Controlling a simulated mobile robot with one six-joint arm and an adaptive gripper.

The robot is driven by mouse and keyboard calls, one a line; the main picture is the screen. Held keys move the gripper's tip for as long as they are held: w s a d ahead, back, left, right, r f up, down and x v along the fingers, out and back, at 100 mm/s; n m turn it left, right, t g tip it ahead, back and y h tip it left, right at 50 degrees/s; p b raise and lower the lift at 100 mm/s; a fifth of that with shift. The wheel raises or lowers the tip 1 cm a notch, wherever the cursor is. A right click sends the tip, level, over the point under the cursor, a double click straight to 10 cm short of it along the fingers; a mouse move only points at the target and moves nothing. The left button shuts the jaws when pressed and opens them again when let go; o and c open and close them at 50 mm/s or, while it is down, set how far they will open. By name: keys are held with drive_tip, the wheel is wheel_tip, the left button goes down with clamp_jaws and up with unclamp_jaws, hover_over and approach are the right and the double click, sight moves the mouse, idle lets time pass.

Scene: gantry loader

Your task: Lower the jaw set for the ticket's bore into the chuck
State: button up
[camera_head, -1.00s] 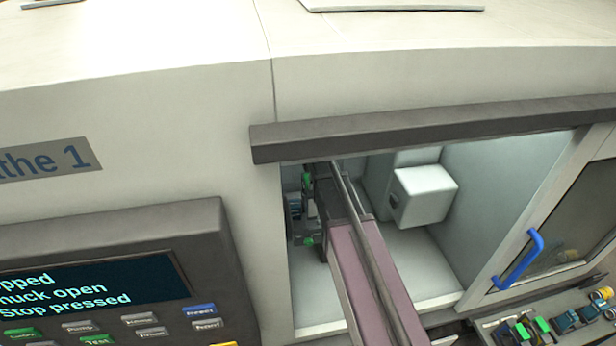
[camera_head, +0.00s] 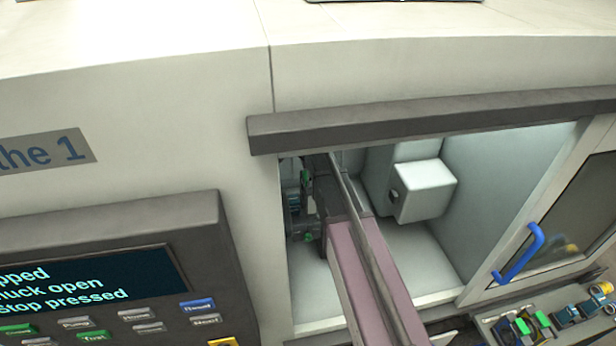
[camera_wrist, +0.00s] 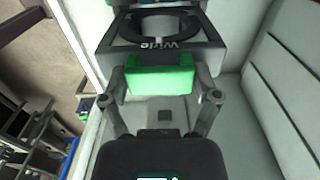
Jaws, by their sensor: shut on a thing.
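My gripper (camera_wrist: 163,92) is shut on the green grip block (camera_wrist: 160,77) of a jaw set. A grey frame marked "Wide" (camera_wrist: 172,47) is just beyond the block, with a dark ring (camera_wrist: 165,22) behind it. I cannot tell whether that ring belongs to the jaw set or the chuck. In the head view my gripper is inside the lathe opening at its left side, by green pieces (camera_head: 307,179) and a dark, partly hidden chuck area (camera_head: 294,203). My arm hides much of it, and seating cannot be told.
A white block (camera_head: 424,190) stands inside the lathe, right of my arm. The dark rail (camera_head: 420,122) runs over the opening. The door with a blue handle (camera_head: 520,252) is at right. The panel screen (camera_head: 80,283) shows "Stop pressed". A tray (camera_head: 488,331) holds coloured jaw sets.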

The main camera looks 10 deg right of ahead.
drive_tip(key=shift+f+b, duration=3.65)
drive_tip(key=shift+f, duration=0.15)
drive_tip(key=shift+f+b, duration=0.6)
drive_tip(key=shift+f, duration=0.05)
drive_tip(key=o, duration=1.1)
drive_tip(key=shift+o, duration=0.2)
drive_tip(key=shift+r, duration=0.25)
